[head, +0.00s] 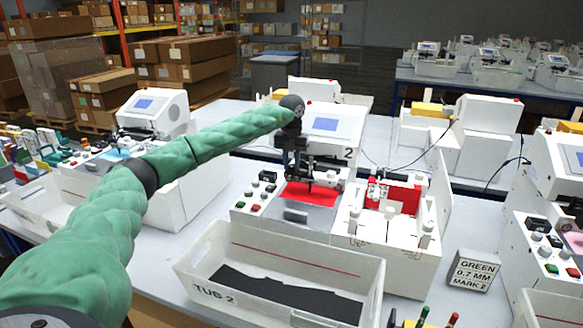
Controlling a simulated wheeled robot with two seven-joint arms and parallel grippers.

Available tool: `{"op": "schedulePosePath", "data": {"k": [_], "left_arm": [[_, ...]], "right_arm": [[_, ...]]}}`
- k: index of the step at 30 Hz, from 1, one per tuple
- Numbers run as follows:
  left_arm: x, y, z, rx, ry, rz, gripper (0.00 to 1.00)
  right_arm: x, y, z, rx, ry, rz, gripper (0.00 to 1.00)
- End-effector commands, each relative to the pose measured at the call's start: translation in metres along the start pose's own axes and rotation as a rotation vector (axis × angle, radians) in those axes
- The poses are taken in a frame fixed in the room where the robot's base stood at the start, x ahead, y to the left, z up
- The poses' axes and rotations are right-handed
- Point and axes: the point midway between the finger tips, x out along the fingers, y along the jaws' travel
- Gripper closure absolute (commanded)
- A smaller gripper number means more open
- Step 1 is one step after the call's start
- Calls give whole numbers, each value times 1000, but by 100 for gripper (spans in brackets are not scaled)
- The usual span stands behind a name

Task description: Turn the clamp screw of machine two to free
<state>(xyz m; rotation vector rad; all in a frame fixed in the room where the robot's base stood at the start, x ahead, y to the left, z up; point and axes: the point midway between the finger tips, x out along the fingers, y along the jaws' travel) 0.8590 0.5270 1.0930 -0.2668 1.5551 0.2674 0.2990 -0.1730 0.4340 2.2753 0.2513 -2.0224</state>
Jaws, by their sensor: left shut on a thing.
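Machine two (337,126), a white plotter with a screen and a "2" on its side, stands at the centre. Its bed holds a red sheet (318,195). My left arm reaches across from the left. My left gripper (298,170) points down at the pen carriage (325,174) above the red sheet. It is shut on a small part there, which appears to be the clamp screw. The fingers largely hide the screw, and its turn position is too small to tell. My right gripper is not in view.
In front stands a white tub marked "TUB 2" (215,293) with dark sheets inside. A white rack (388,260) with red parts is right of the bed. A sign (473,271) reads "GREEN 0.7 MM MARK 2". Other plotters stand left (154,112) and right (570,160).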

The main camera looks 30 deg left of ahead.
Motion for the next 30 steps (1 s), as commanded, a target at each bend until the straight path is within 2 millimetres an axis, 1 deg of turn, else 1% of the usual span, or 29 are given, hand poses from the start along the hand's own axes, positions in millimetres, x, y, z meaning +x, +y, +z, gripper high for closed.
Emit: {"op": "schedulePosePath", "data": {"k": [1, 6, 15, 21, 30], "left_arm": [[0, 0, 1, -43, -4, -2, 98], [-1, 0, 1, -201, -5, -4, 98], [-2, 0, 1, -427, -5, -4, 98], [-3, 0, 2, -523, -5, -4, 98], [-4, 1, 2, -581, -5, -4, 98]], "right_arm": [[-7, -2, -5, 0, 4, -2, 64], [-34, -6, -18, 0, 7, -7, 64], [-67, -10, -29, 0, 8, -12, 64], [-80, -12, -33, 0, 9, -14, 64], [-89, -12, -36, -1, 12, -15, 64]]}}
